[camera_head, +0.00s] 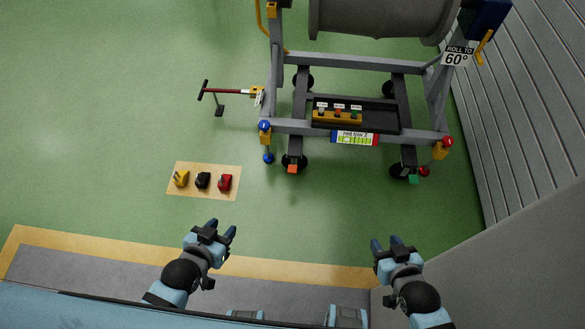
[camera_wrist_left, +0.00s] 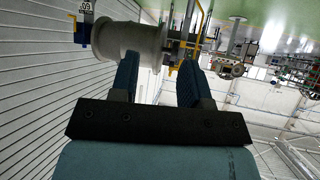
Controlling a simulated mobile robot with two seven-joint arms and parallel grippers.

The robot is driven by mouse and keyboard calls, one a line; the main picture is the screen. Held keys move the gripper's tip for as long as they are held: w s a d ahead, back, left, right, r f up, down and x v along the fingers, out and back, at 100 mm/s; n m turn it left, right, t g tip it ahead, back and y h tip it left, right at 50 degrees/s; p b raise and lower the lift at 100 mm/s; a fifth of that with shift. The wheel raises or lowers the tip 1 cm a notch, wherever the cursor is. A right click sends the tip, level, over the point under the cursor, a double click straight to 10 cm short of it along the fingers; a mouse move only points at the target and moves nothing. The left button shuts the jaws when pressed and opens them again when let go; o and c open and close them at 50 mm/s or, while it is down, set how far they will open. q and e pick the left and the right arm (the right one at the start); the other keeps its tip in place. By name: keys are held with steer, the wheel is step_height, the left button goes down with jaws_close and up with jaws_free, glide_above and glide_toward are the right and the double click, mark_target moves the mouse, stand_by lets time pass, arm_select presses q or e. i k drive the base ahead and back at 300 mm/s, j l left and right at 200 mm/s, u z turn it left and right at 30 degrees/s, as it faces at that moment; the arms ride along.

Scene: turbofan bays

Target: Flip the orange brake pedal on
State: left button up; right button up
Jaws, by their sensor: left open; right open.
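The orange brake pedal (camera_head: 292,169) is a small block at a caster wheel (camera_head: 294,160) on the front left foot of the grey engine stand (camera_head: 375,131). Whether it is up or down is too small to tell. My left gripper (camera_head: 221,228) is open and empty, below and left of the pedal in the head view, well apart from it. Its two open fingers also show in the left wrist view (camera_wrist_left: 159,65), where I cannot make out the pedal. My right gripper (camera_head: 386,241) is open and empty, below and right of the pedal.
A green pedal (camera_head: 413,179) is at the front right caster. A tan mat (camera_head: 208,193) with yellow, black and red items lies left. A tow bar (camera_head: 228,92) extends left of the stand. A grey wall (camera_head: 530,120) is right. Green floor before the stand is clear.

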mark_target(291, 169)
steer(key=i+z, duration=0.45)
steer(key=i, duration=0.9)
